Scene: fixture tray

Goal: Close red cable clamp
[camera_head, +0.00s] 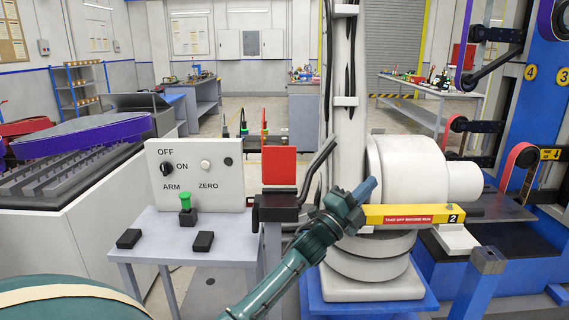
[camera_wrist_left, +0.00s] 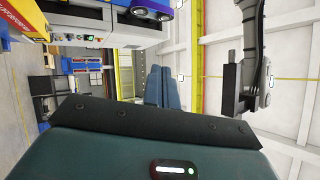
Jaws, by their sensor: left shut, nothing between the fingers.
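The red cable clamp shows in the head view as an upright red plate (camera_head: 279,167) above a black base (camera_head: 277,207), at the right edge of a small grey table. A thick black cable end rises beside it on the right. My left gripper (camera_head: 366,189) is to the right of the clamp and apart from it, in front of the white column. Its fingers are shut and empty; they also show pressed together in the wrist view (camera_wrist_left: 163,88). I cannot make out the red clamp in the wrist view. My right gripper is not in view.
A white panel (camera_head: 224,165) with knobs stands on the grey table (camera_head: 188,247), left of the clamp. A green button (camera_head: 185,200) and black blocks lie before it. A yellow bar (camera_head: 400,215) labelled 2 and a white machine (camera_head: 400,170) are close to my left gripper.

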